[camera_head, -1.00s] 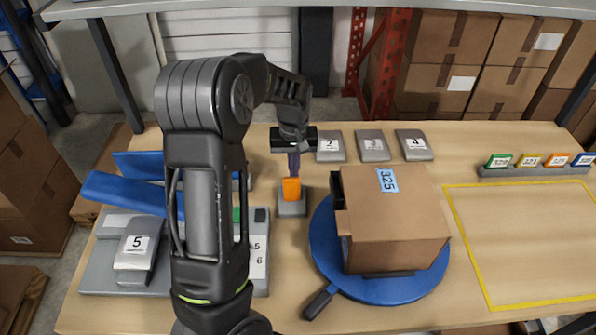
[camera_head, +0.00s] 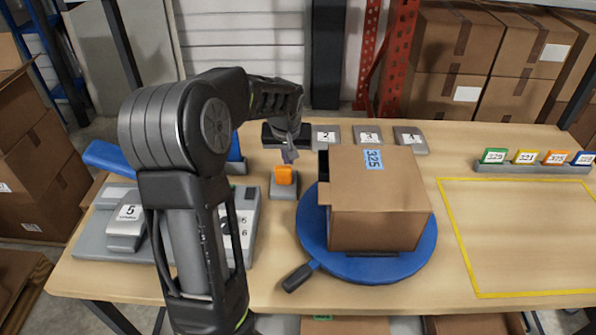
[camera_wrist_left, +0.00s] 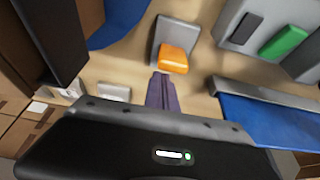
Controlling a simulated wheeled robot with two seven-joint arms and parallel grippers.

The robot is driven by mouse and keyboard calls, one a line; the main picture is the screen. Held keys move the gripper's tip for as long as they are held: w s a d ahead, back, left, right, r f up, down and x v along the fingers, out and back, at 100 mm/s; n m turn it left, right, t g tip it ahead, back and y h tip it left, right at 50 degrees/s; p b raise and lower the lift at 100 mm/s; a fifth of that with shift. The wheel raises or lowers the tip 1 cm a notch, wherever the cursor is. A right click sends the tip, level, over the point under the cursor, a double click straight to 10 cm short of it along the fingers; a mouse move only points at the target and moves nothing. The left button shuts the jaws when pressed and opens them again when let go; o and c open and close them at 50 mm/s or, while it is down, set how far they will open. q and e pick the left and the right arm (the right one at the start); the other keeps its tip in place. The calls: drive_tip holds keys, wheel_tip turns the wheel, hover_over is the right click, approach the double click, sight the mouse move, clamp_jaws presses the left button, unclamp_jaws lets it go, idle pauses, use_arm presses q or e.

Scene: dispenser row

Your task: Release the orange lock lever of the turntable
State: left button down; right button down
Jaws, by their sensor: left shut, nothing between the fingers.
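The orange lock lever (camera_head: 284,175) sits on a small grey base (camera_head: 283,191) left of the blue turntable (camera_head: 420,255). It looks low against the base. It also shows in the left wrist view (camera_wrist_left: 174,58), just beyond the fingertips. My left gripper (camera_head: 289,156) is shut and empty, pointing down just above and behind the lever. In the left wrist view its shut fingers (camera_wrist_left: 161,88) end close to the lever; I cannot tell whether they touch it. A cardboard box (camera_head: 378,212) labelled 325 stands on the turntable, whose black handle (camera_head: 301,276) points front left. My right gripper is out of view.
A grey panel (camera_head: 90,240) with a green button (camera_wrist_left: 283,42) lies left of the lever, partly behind my arm. Several numbered grey blocks (camera_head: 367,135) stand behind the turntable. A yellow-outlined area (camera_head: 520,240) at the right is empty. Coloured tags (camera_head: 525,157) stand behind it.

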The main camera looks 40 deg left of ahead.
use_arm(q)
drive_tip(key=shift+s+d, duration=0.15)
drive_tip(key=shift+s, duration=0.05)
drive_tip(key=shift+s+a+f, duration=0.1)
drive_tip(key=shift+a+f, duration=0.2)
drive_tip(key=shift+a, duration=0.45)
drive_tip(key=shift+d+r, duration=0.15)
drive_tip(key=shift+d, duration=0.15)
drive_tip(key=shift+w+a+f, duration=0.4)
drive_tip(key=shift+w+a, duration=0.1)
drive_tip(key=shift+w, duration=0.1)
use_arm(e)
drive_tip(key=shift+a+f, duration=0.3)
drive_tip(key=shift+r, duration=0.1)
